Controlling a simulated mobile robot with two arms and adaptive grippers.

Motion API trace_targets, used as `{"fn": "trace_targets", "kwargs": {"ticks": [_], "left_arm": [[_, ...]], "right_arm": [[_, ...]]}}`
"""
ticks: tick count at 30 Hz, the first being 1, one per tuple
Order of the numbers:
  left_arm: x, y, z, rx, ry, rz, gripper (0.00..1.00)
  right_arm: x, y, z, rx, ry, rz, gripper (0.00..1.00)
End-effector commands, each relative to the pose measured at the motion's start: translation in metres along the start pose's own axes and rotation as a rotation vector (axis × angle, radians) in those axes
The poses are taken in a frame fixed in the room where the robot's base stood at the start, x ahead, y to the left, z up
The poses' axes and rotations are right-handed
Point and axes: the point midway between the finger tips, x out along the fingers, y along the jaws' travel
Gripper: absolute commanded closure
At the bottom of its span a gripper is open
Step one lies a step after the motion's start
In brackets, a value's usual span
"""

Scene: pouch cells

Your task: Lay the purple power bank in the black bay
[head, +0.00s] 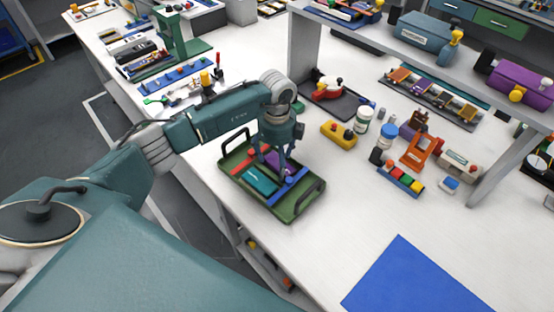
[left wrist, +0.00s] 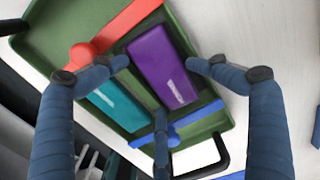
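The purple power bank (head: 272,158) lies in a green tray (head: 310,203) on the white bench, partly hidden by my left gripper in the head view. In the left wrist view the purple power bank (left wrist: 163,68) shows clearly, flat in the tray between a teal block (left wrist: 118,100) and the tray wall. My left gripper (head: 276,172) is over it, pointing down. Its fingers are spread around the purple power bank in the left wrist view (left wrist: 157,68); I cannot tell whether they touch it. I cannot make out a black bay for certain. My right gripper is not in view.
A red bar (left wrist: 105,42) and a blue bar (left wrist: 185,122) lie in the same tray. A dark tray (head: 350,108) stands behind. Yellow, orange and white items crowd the bench to the right. A blue mat (head: 415,280) lies at the front; the bench around it is clear.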

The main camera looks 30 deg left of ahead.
Motion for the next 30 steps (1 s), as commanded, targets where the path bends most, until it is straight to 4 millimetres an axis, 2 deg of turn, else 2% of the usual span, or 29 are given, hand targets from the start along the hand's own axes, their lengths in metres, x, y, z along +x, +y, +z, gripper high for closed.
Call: {"fn": "trace_targets", "kwargs": {"ticks": [1, 14, 17, 20, 30], "left_arm": [[0.007, 0.006, -0.001, 0.002, 0.000, 0.016, 0.26], [0.002, 0.005, 0.003, 0.000, -0.007, 0.013, 0.26], [-0.012, 0.004, 0.003, -0.001, -0.008, 0.011, 0.26], [-0.026, 0.002, 0.004, -0.001, -0.008, 0.003, 0.26], [-0.101, 0.000, 0.002, 0.000, -0.005, -0.001, 0.26]], "right_arm": [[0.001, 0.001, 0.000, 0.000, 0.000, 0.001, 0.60], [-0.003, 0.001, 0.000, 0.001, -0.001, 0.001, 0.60], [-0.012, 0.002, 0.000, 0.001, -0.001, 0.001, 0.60], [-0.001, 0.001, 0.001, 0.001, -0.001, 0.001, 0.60], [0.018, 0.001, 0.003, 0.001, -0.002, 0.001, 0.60]]}}
